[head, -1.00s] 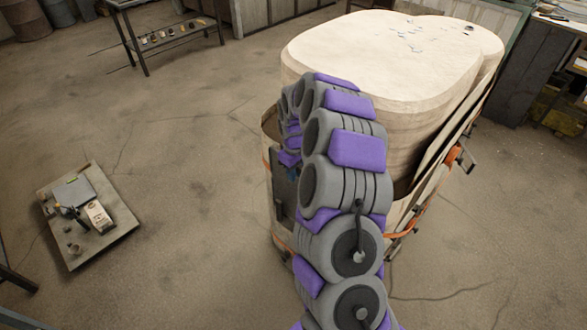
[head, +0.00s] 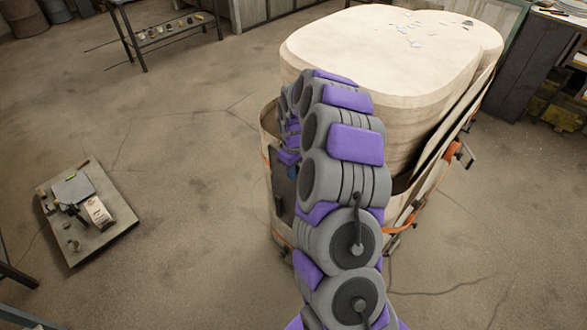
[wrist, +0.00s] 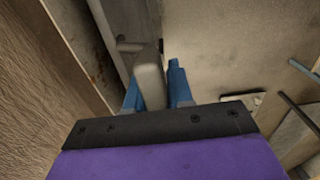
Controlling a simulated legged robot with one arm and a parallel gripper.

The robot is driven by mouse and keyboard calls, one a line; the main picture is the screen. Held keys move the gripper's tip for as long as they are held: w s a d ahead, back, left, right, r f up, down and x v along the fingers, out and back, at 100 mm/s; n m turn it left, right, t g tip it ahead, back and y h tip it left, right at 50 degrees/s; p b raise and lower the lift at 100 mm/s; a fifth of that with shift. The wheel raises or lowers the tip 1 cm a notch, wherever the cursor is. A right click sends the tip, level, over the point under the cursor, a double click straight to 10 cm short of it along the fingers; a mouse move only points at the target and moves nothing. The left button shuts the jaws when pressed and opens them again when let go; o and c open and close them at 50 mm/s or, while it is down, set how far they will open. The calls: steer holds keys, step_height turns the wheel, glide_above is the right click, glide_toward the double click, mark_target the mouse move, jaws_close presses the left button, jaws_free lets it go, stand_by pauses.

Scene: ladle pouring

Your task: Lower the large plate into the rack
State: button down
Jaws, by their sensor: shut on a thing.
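A big cream body with a rounded, lobed top (head: 390,45) stands at the upper right of the head view, inside a cream holder with orange straps (head: 452,150). I cannot tell which part of this is the large plate and which is the rack. My arm reaches up the holder's left side and hides my gripper in the head view. In the wrist view my gripper (wrist: 158,92) has blue fingers shut on a pale upright bar (wrist: 149,70). A brown grained wall (wrist: 45,70) lies left of the fingers. The bar's far end is hidden.
A low square board with tools (head: 120,222) lies on the floor at the left. A dark table (head: 150,18) stands at the upper left and a workbench (head: 525,65) at the upper right.

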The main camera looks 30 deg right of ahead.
steer(key=shift+s+f, duration=0.25)
steer(key=shift+f, duration=0.05)
stand_by(0.5)
steer(key=c, duration=0.9)
jaws_free()
steer(key=shift+s+a+r+p, duration=0.1)
steer(key=shift+r+p, duration=1.65)
steer(key=shift+r, duration=6.85)
steer(key=shift+a, duration=0.1)
